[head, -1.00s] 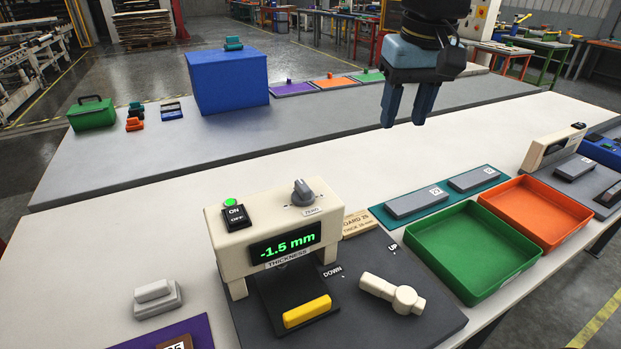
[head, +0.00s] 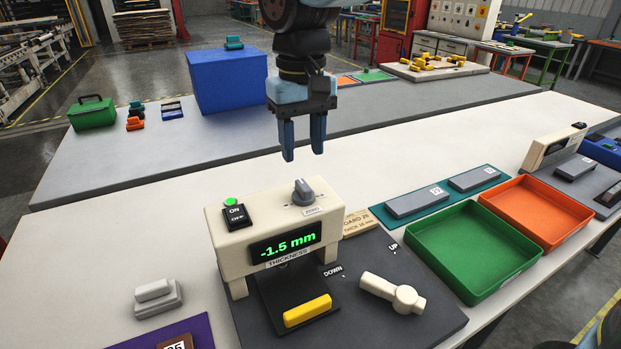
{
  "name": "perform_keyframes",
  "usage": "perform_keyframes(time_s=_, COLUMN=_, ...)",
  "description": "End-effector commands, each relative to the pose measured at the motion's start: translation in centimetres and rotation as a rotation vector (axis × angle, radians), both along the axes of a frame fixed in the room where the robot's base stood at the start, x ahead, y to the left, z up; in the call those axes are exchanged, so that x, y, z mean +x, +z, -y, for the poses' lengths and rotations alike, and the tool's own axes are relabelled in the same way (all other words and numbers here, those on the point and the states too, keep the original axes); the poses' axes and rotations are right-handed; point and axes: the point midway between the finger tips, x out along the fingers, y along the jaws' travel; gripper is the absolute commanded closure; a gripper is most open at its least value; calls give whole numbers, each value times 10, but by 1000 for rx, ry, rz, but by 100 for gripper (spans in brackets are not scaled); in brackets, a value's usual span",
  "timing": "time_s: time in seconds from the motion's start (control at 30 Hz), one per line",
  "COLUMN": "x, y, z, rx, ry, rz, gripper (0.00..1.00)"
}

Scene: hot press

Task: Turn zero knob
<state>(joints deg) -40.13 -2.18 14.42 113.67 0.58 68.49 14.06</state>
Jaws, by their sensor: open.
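The zero knob (head: 303,191) is a small grey dial on top of the cream thickness gauge (head: 232,254), by a label reading ZERO. The gauge's green display (head: 286,244) reads -1.5 mm. A black ON/OFF switch (head: 236,214) with a lit green lamp sits left of the knob. My gripper (head: 303,157) is open and empty, fingers pointing down, and appears above the knob with a gap between them. How far behind or in front of the knob it is, I cannot tell exactly.
A white lever (head: 392,293) and a yellow handle (head: 307,311) sit on the dark base plate. A green tray (head: 473,250) and an orange tray (head: 537,212) stand to the right. A blue box (head: 228,80) stands behind. The white table left of the gauge is mostly clear.

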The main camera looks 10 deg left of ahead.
Motion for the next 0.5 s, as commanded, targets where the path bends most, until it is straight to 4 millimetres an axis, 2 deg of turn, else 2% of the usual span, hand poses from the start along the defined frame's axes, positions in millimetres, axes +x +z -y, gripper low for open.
perform_keyframes(time_s=0.1, x=0, y=-22, z=0, rx=-2, ry=0, rz=-1, gripper=55)
perform_keyframes(time_s=0.3, x=0, y=-53, z=1, rx=-3, ry=-1, rz=-2, gripper=55)
perform_keyframes(time_s=0.5, x=0, y=-70, z=1, rx=0, ry=-1, rz=0, gripper=55)
